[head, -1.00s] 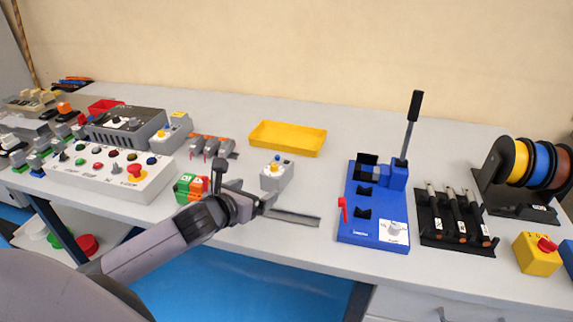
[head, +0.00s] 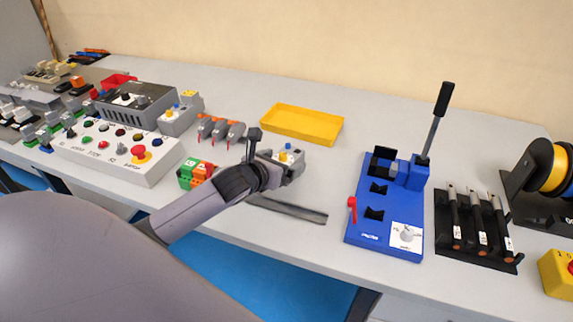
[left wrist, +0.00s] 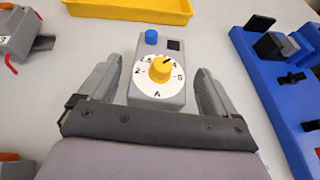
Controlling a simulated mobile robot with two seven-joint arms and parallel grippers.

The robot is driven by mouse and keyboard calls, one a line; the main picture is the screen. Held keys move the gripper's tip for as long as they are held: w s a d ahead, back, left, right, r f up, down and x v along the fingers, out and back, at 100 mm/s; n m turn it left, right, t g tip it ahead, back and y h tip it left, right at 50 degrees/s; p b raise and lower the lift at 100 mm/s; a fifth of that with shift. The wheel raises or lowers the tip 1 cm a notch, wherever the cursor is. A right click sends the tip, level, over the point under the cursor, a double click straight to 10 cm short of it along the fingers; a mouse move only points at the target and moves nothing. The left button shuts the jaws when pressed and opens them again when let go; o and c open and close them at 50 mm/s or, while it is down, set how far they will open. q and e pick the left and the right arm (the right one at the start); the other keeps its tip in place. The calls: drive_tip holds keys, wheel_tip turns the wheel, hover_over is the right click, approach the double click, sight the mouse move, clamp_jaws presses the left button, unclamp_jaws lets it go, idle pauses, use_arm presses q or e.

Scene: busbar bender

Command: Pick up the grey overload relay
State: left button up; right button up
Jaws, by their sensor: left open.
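The grey overload relay (head: 291,155) stands on the bench, partly hidden by my left gripper (head: 278,172) in the head view. In the left wrist view the relay (left wrist: 146,88) has a yellow dial on a white scale, a blue button and a black square. My left gripper (left wrist: 158,78) is open, with one finger on each side of the relay. Gaps show between the fingers and its sides, so it is not gripped. My right gripper is not in view.
A yellow tray (head: 302,125) lies behind the relay. A blue bender (head: 372,222) with a raised lever stands to the right. Orange-grey parts (head: 220,130) and green-orange blocks (head: 194,175) are to the left. A grey bar (head: 290,209) lies in front.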

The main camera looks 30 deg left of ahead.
use_arm(q)
drive_tip(key=shift+x, duration=1.5)
drive_tip(key=shift+c, duration=0.3)
drive_tip(key=c, duration=1)
drive_tip(key=shift+a+r, duration=0.1)
drive_tip(key=shift+c, duration=1.4)
